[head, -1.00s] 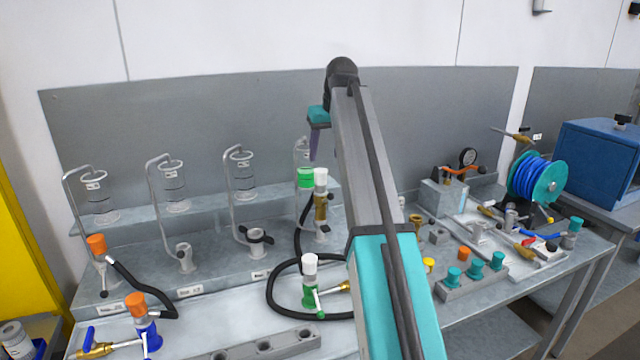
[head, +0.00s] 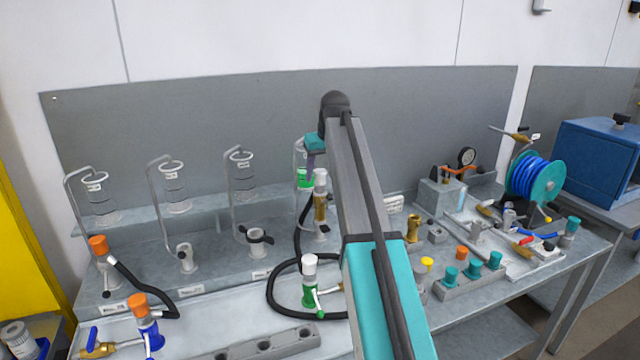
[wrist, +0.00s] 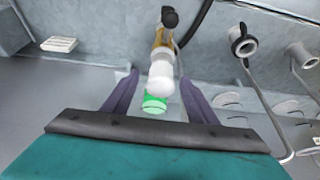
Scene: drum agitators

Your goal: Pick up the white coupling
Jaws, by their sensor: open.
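A white coupling (head: 320,178) sits on top of an upright brass fitting (head: 320,206) at the back of the bench. In the wrist view the white coupling (wrist: 161,82) lies between the purple fingers, with the brass body beyond it. My gripper (wrist: 158,80) is open, a finger on either side of the coupling; I see no contact. In the head view my gripper (head: 311,165) is just above and left of the coupling, partly hidden by my arm. A second white-topped piece (head: 309,262) stands on a green valve nearer the front.
A green collar (head: 305,179) is close beside the coupling and also shows in the wrist view (wrist: 154,104). A black hose (head: 272,290) loops on the bench. Glass cylinders in wire holders (head: 240,175) stand to the left. A brass piece (head: 413,228) stands to the right.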

